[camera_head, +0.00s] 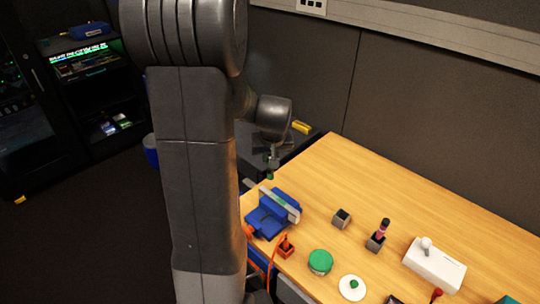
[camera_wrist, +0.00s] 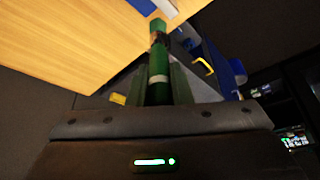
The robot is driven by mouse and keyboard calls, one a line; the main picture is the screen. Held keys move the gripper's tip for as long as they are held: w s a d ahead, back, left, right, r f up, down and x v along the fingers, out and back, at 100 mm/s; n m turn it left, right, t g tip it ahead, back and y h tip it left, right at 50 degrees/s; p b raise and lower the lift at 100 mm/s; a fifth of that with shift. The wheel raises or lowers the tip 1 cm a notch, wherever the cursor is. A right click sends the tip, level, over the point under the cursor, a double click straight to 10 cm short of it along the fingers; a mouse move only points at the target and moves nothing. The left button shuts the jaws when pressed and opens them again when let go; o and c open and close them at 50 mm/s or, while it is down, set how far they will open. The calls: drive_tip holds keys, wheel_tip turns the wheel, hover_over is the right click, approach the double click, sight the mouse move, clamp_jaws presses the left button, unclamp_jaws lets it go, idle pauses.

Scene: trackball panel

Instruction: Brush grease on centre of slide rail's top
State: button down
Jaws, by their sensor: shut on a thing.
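The slide rail looks to be the pale grey bar (camera_head: 280,204) lying across a blue fixture (camera_head: 265,222) at the table's left edge in the head view. My gripper (camera_head: 271,158) is above and behind the fixture, partly behind my arm. It is shut on a green-handled brush (camera_wrist: 158,75), seen along its length in the wrist view. The brush's small green end (camera_head: 269,175) shows below my gripper in the head view, apart from the rail. At the top of the wrist view, the brush tip overlaps a pale piece (camera_wrist: 168,7), probably the rail. Grease on the tip cannot be told.
A green-lidded jar (camera_head: 320,261), white dish (camera_head: 346,293), orange block (camera_head: 286,248) with cable, small dark-topped block (camera_head: 341,220), holder with a pink-handled item (camera_head: 376,241) and white box (camera_head: 434,268) stand on the wooden table. The table's back part is clear.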

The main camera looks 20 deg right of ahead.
sight(272, 172)
wheel_tip(272, 172, down, 7)
drive_tip(key=b, duration=0.4)
drive_tip(key=shift+f, duration=0.15)
drive_tip(key=shift+s, duration=0.1)
drive_tip(key=s, duration=0.1)
drive_tip(key=s+d, duration=0.1)
drive_tip(key=s, duration=0.1)
drive_tip(key=shift+d, duration=0.2)
drive_tip(key=shift+s+d+p, duration=0.2)
drive_tip(key=shift+s+p, duration=0.15)
drive_tip(key=shift+s, duration=0.1)
drive_tip(key=shift+w+a, duration=0.1)
drive_tip(key=shift+w, duration=0.15)
drive_tip(key=w, duration=0.1)
drive_tip(key=w+a, duration=0.1)
drive_tip(key=w, duration=0.1)
drive_tip(key=shift+w+a+b, duration=0.1)
drive_tip(key=shift+a+b, duration=0.1)
drive_tip(key=shift+b, duration=0.1)
wheel_tip(272, 172, up, 4)
drive_tip(key=shift+w+a+f+p, duration=0.1)
drive_tip(key=shift+w+f+p, duration=0.05)
drive_tip(key=shift+p, duration=0.9)
drive_tip(key=shift+w+r+p, duration=0.2)
drive_tip(key=shift+r+p, duration=0.3)
drive_tip(key=shift+r, duration=0.15)
drive_tip(key=shift+s+r+p, duration=0.1)
drive_tip(key=shift+r+p, duration=0.8)
drive_tip(key=shift+r, duration=0.6)
